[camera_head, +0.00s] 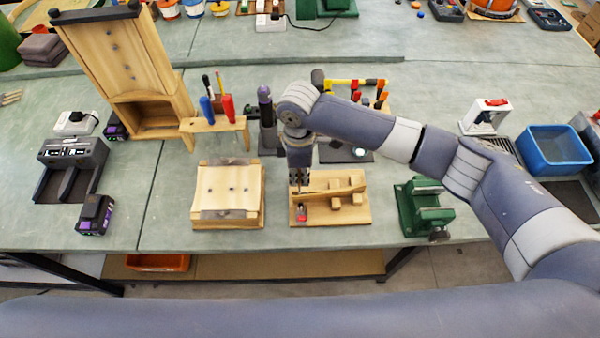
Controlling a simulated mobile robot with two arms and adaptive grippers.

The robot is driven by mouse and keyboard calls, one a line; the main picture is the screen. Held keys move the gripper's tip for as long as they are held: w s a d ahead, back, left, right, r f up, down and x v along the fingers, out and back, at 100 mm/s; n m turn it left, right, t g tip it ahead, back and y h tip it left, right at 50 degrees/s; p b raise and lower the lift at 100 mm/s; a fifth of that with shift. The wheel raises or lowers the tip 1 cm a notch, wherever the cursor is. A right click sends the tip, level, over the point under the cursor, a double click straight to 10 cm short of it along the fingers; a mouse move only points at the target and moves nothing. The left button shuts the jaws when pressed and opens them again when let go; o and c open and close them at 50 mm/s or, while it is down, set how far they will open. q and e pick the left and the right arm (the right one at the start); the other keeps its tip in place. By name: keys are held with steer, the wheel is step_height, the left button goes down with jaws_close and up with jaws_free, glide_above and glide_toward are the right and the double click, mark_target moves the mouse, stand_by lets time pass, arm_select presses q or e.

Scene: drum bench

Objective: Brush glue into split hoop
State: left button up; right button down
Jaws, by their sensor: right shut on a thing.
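The split hoop (335,190) is a pale wooden strip lying on a wooden board with small blocks (328,217) at the front middle of the bench. My right gripper (300,180) points down over the left end of this board. It is shut on a thin, upright thing that looks like the brush; the gripper mostly hides it. Whether its tip touches the hoop cannot be told. A small red-topped item (301,212) sits at the board's left front corner. My left gripper is not in view.
A wooden cradle block (228,193) stands left of the board and a green vise (424,207) right of it. Behind are a tool rack (215,126) and a dark upright tool (266,120). A blue bin (556,150) is at right.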

steer(key=shift+w+a, duration=0.1)
steer(key=shift+a, duration=0.15)
steer(key=shift+w+a, duration=0.15)
steer(key=shift+a, duration=0.45)
steer(key=shift+d+r+p, duration=0.1)
steer(key=shift+d+p, duration=0.1)
steer(key=shift+p, duration=0.1)
steer(key=shift+d+p, duration=0.3)
steer(key=shift+d, duration=0.35)
steer(key=shift+w+d, duration=0.1)
steer(key=shift+d, duration=0.1)
steer(key=shift+d+p, duration=0.55)
steer(key=shift+d, duration=0.1)
steer(key=shift+w+d+p, duration=0.1)
steer(key=shift+d+p, duration=0.3)
steer(key=shift+p, duration=0.05)
steer(key=shift+w+a, duration=0.1)
steer(key=shift+a, duration=0.35)
stand_by(0.4)
